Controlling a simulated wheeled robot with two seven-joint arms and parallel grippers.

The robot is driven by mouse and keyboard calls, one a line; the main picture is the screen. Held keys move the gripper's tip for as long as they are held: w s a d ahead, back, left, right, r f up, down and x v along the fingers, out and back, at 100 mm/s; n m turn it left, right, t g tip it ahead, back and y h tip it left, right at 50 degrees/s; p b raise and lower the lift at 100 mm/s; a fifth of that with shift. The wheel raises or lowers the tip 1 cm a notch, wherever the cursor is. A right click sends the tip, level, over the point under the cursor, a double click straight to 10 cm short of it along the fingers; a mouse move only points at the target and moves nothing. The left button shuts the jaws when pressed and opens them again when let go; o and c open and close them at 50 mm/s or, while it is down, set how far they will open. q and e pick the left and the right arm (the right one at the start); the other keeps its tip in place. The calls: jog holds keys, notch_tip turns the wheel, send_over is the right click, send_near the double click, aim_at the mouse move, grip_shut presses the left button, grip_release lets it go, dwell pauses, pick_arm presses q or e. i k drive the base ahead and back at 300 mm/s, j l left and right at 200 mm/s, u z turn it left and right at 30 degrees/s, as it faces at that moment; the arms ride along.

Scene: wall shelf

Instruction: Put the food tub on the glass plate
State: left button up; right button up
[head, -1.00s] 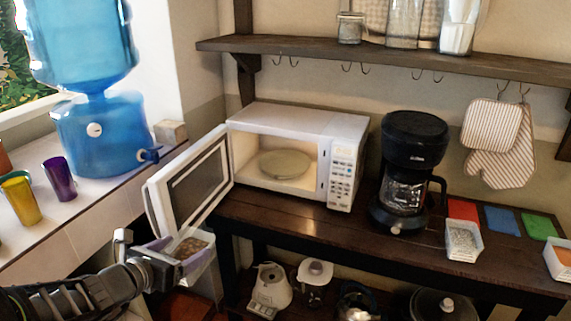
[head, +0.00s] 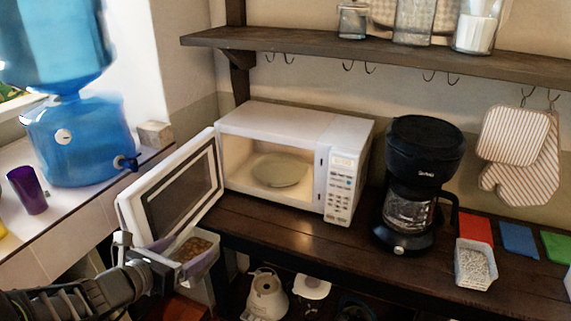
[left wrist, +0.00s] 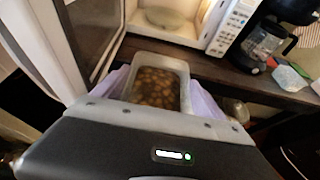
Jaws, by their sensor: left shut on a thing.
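The food tub (head: 194,248) is a pale open tub with brown chunky food inside. My left gripper (head: 178,262) is shut on it and holds it in front of the microwave, below the open door. In the left wrist view the tub (left wrist: 157,86) sits level between the two purple-grey fingers. The glass plate (head: 280,170) is a round pale disc inside the lit, open microwave (head: 290,122); it also shows at the top of the left wrist view (left wrist: 165,17). Nothing is on the plate. My right gripper is not in view.
The open microwave door (head: 180,190) swings out to the left, close to my left gripper. A black coffee maker (head: 418,180) and a white container (head: 474,264) stand right of the microwave. The counter (head: 290,236) before the microwave is clear.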

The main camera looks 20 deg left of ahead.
aim_at(280, 170)
jog(key=i, duration=1)
